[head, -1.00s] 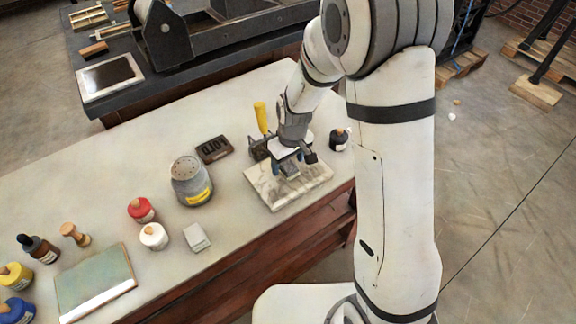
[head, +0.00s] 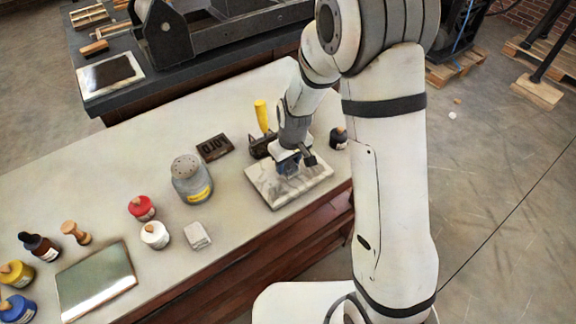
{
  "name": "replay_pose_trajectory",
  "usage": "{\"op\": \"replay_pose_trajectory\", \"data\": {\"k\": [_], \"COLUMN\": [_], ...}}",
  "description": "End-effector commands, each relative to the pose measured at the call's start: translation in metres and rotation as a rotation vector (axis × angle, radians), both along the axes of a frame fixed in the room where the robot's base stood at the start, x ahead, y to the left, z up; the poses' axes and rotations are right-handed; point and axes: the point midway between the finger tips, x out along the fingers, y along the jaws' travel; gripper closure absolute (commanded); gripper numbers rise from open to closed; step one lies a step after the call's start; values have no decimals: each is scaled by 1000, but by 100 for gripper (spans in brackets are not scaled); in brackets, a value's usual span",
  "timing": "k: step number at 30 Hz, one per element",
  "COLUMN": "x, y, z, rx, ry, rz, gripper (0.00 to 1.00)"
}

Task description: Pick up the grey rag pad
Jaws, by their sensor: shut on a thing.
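My gripper (head: 289,170) is low over the pale marbled slab (head: 262,188) on the near right part of the table. It is shut on a small grey thing between its blue-tipped fingers, which I take for the grey rag pad. The fingers and wrist hide nearly all of it here. I cannot tell whether it still touches the slab. A separate small light grey block (head: 197,236) lies on the table to the left, apart from the gripper.
A yellow-handled tool (head: 261,118) stands just behind my gripper, and a dark bottle (head: 338,138) is to its right. Red (head: 142,208) and white (head: 154,235) jars are further left.

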Motion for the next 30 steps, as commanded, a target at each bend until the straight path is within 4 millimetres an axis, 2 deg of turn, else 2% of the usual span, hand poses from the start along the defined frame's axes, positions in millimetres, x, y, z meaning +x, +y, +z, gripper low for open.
{"op": "replay_pose_trajectory", "data": {"k": [8, 11, 21, 25, 30], "x": [0, 1, 1, 1, 0], "y": [0, 0, -1, -1, -1], "z": [4, 17, 82, 96, 101], "rx": [1, 2, 1, 0, 0], "ry": [-1, -5, -4, -2, 0], "rz": [-1, -1, -1, -2, -2], "gripper": [84, 84, 84, 84, 84]}}
